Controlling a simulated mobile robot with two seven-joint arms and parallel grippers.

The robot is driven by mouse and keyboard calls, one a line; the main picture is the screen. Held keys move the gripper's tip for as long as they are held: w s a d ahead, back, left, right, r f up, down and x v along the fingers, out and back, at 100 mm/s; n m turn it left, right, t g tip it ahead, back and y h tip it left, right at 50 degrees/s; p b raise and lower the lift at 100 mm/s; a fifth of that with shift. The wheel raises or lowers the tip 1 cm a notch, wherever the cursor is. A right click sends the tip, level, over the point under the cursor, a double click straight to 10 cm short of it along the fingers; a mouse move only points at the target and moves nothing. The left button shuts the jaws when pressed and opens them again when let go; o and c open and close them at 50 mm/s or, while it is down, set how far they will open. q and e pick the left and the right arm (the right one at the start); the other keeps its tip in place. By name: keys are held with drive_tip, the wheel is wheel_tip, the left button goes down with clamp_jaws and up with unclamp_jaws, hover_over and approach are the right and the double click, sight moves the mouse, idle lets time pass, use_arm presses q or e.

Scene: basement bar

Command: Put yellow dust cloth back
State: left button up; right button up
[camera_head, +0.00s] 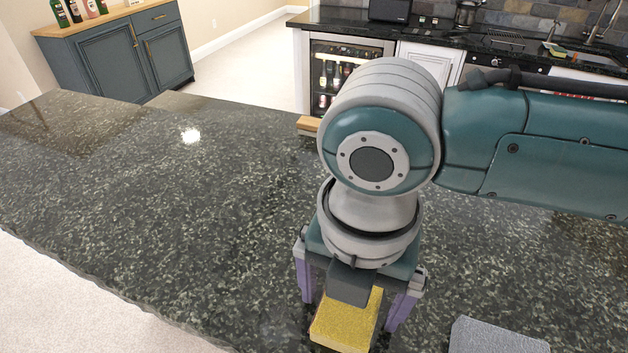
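The yellow dust cloth (344,327) is a folded, block-like pad low in the picture, at the dark speckled stone counter (170,220). My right gripper (352,312) points down over it, with one purple finger on each side. The fingers are wide apart, and a narrow gap shows between each finger and the cloth, so the gripper looks open around it. The cloth's far end is hidden by the gripper's dark middle part. I cannot tell whether the cloth rests on the counter. My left gripper is out of view.
A grey flat item (495,338) lies on the counter at the lower right. A wooden piece (308,124) shows behind my arm. The counter's left half is clear. Behind stand a blue-grey cabinet (115,55) with bottles and a back counter with a sink (585,58).

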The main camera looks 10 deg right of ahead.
sight(349, 308)
wheel_tip(349, 308, up, 12)
drive_tip(key=s+a+f+m+t+y, duration=0.1)
drive_tip(key=s+a+f+m+y, duration=0.3)
drive_tip(key=m, duration=0.7)
drive_tip(key=s+d+m+h, duration=0.1)
drive_tip(key=s+d+m, duration=0.1)
drive_tip(key=d+m, duration=0.2)
drive_tip(key=s+d+f+m+t+h, duration=0.1)
drive_tip(key=s+d+m, duration=0.2)
drive_tip(key=d+m, duration=0.2)
drive_tip(key=s+d+f+m+t+h, duration=0.1)
drive_tip(key=s+d+m, duration=0.1)
drive_tip(key=d+m, duration=0.2)
drive_tip(key=shift+s+d+f+m+h, duration=0.15)
drive_tip(key=shift+s+d+m, duration=0.05)
drive_tip(key=shift+m, duration=0.6)
drive_tip(key=shift+s+d+f+m+h, duration=0.1)
drive_tip(key=shift+s+d+m+h, duration=0.1)
drive_tip(key=shift+m, duration=0.6)
